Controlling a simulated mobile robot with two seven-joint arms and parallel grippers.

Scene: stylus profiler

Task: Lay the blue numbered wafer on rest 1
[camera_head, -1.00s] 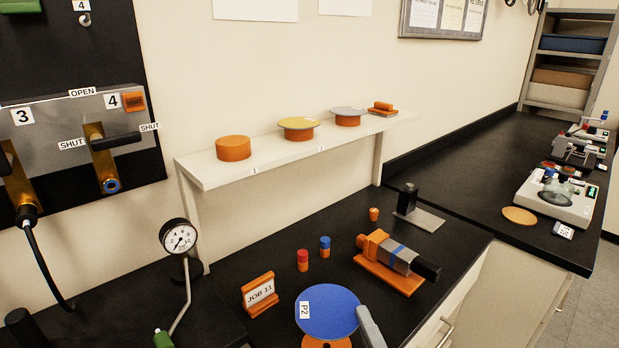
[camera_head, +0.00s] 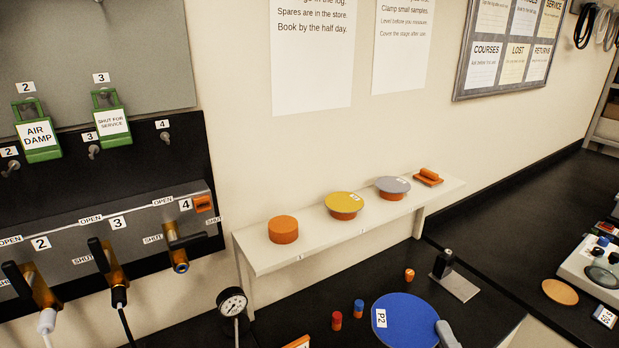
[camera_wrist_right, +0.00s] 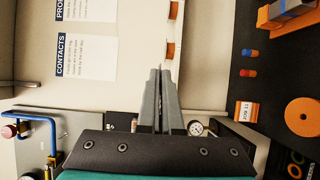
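The blue wafer (camera_head: 405,325) with a white P2 label is in the lower right of the head view, level and raised above the bench. My right gripper (camera_head: 447,335) is shut on its right edge; only a grey finger shows there. In the right wrist view the gripper's fingers (camera_wrist_right: 163,75) are close together, and the wafer is too edge-on to make out clearly. Rest 1 is the bare orange round block (camera_head: 283,230) at the left end of the white shelf, left of and beyond the wafer. My left gripper is not in view.
A yellow wafer (camera_head: 344,202) and a grey wafer (camera_head: 393,185) lie on the shelf's other rests. A gauge (camera_head: 232,302) and red (camera_head: 337,320) and blue (camera_head: 359,308) pegs stand below. An orange ring (camera_wrist_right: 305,116) is bare.

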